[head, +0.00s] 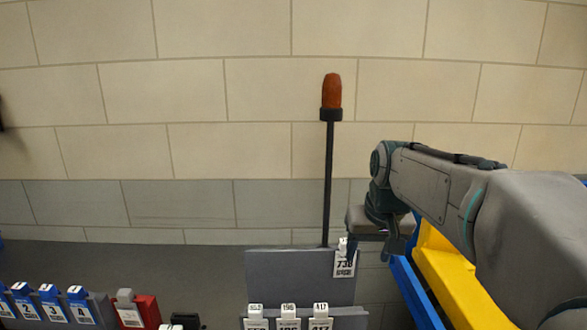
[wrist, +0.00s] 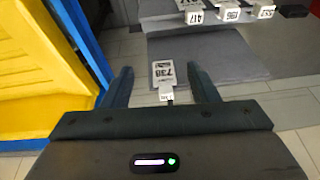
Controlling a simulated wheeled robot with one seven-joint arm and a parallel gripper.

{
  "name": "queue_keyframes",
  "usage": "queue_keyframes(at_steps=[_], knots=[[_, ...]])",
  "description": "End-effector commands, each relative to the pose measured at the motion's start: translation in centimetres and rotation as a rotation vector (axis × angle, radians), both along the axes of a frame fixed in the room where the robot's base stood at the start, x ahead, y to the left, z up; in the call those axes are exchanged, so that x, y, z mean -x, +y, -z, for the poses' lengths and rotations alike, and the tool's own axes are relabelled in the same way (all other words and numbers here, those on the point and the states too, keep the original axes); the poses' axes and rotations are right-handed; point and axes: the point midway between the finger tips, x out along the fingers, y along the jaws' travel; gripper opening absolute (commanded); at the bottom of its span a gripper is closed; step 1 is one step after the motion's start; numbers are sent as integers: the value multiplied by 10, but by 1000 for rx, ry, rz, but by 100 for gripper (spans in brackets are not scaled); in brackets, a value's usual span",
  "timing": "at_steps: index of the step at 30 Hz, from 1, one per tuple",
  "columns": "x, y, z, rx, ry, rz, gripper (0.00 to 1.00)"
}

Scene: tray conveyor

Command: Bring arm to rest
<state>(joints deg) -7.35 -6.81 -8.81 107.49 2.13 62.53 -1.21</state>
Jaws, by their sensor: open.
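My arm (head: 430,185) reaches in from the right in the head view, bent down at the wrist. My gripper (wrist: 160,76) is open in the wrist view, its two dark fingers apart. In the head view its end (head: 392,240) is small and partly hidden by the wrist. A white tag marked 738 (wrist: 163,73) shows between the fingers in the wrist view, and I cannot tell how far beyond them it is. In the head view the same tag (head: 344,264) hangs at the upper right of a grey panel (head: 290,272), left of my gripper.
A yellow and blue structure (head: 440,265) stands close under my arm. Small tags (head: 288,312) line the panel's lower edge. Blue numbered holders (head: 50,303) and a red one (head: 145,308) are at lower left. A pole with an orange lamp (head: 332,92) rises behind, before a wall.

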Motion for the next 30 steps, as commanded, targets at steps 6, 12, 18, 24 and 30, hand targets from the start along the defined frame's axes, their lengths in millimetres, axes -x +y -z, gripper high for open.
queue_keyframes(at_steps=[6,12,18,24,30], knots=[[87,4,51,9,17,-2,54],[146,6,95,33,31,-3,54],[170,6,114,47,37,-4,54],[171,6,116,47,37,-4,54],[171,6,115,47,38,-4,54]])
